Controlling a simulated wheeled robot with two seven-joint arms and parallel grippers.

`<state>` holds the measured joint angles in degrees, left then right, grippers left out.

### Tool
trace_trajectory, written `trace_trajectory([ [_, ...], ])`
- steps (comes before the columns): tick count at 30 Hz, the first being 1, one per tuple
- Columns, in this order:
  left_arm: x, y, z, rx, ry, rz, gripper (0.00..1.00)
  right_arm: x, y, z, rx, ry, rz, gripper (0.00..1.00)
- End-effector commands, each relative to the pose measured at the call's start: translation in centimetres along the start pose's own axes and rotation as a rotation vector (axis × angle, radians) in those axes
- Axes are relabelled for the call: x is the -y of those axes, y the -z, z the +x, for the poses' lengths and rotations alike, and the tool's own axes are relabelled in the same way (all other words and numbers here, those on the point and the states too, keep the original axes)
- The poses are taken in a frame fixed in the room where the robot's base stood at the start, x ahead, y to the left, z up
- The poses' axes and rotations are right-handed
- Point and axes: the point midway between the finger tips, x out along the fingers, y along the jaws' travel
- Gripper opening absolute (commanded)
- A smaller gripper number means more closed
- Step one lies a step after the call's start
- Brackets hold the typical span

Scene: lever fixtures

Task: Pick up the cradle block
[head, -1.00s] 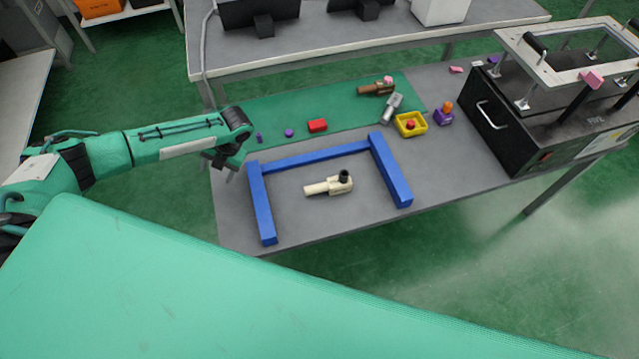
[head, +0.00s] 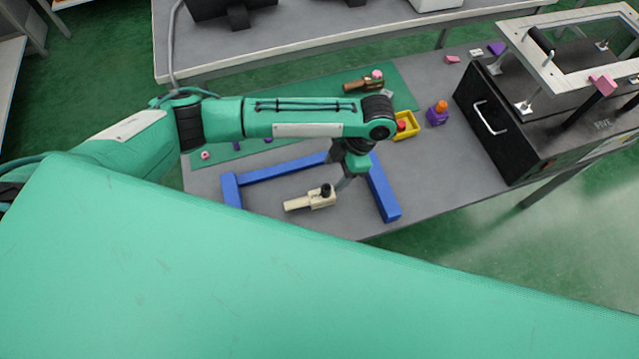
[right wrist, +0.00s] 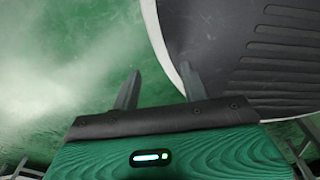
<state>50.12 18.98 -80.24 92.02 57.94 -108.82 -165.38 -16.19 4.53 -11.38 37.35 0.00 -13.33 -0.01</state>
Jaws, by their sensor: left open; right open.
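No piece is plainly marked as the cradle block, so I cannot tell which one it is. A purple block with an orange top (head: 437,113) stands right of a yellow tray (head: 413,127) holding a red piece (head: 401,125). A beige lever piece with a black knob (head: 309,201) lies inside the blue frame (head: 384,197). My left gripper (head: 343,182) is open, pointing down just above and right of the beige piece; contact is unclear. My left arm hides part of the green mat and pieces there. My right gripper (right wrist: 160,82) is open and empty in the right wrist view.
A black box fixture with a handle (head: 497,135) stands at the table's right. A brown piece with a pink knob (head: 364,84) lies on the green mat (head: 403,93). A small pink piece (head: 205,155) is at the left. Grey table (head: 445,170) is clear right of the frame.

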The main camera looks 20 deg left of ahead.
Motion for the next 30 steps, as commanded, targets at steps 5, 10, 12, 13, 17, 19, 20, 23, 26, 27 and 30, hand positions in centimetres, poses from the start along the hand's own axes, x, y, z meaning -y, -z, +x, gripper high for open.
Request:
trace_trajectory([
  [5, 0.3, 0.0, 2.7, -0.003, 0.003, 0.003, 0.62, 0.0, -2.8, -0.5, 0.036, 0.0, -0.001, 0.45],
  [10, 0.2, 0.0, 6.0, -0.003, 0.003, 0.002, 0.62, 0.3, -5.1, -1.0, 0.065, 0.003, -0.001, 0.45],
  [12, 0.2, -0.1, 7.0, 0.0, 0.002, 0.001, 0.62, 0.3, -5.0, -1.1, 0.062, 0.003, -0.002, 0.45],
  [13, 0.2, -0.1, 7.4, -0.001, 0.002, 0.001, 0.62, 0.3, -4.9, -1.1, 0.06, 0.003, -0.002, 0.45],
  [17, 0.2, -0.1, 8.2, 0.001, 0.002, 0.002, 0.62, 0.1, -3.3, -1.1, 0.039, 0.001, -0.003, 0.45],
  [19, 0.2, 0.0, 8.7, 0.001, 0.002, 0.002, 0.62, -0.1, -2.4, -1.2, 0.027, 0.0, -0.003, 0.45],
  [20, 0.1, 0.0, 9.0, -0.001, 0.002, 0.002, 0.62, -0.1, -2.1, -1.4, 0.023, 0.0, -0.003, 0.45],
  [23, 0.1, 0.2, 10.4, -0.003, 0.003, 0.001, 0.62, 0.0, -1.6, -2.0, 0.019, 0.0, -0.002, 0.45],
  [26, 0.1, 0.2, 12.1, -0.002, 0.002, 0.002, 0.62, 0.1, -1.8, -2.3, 0.022, 0.002, -0.002, 0.45],
  [27, 0.1, 0.1, 12.6, -0.001, 0.002, 0.001, 0.62, 0.2, -1.9, -2.3, 0.024, 0.003, -0.002, 0.45],
  [30, 0.0, 0.1, 13.3, 0.0, 0.001, 0.001, 0.62, 0.5, -2.5, -2.5, 0.032, 0.006, -0.001, 0.45],
])
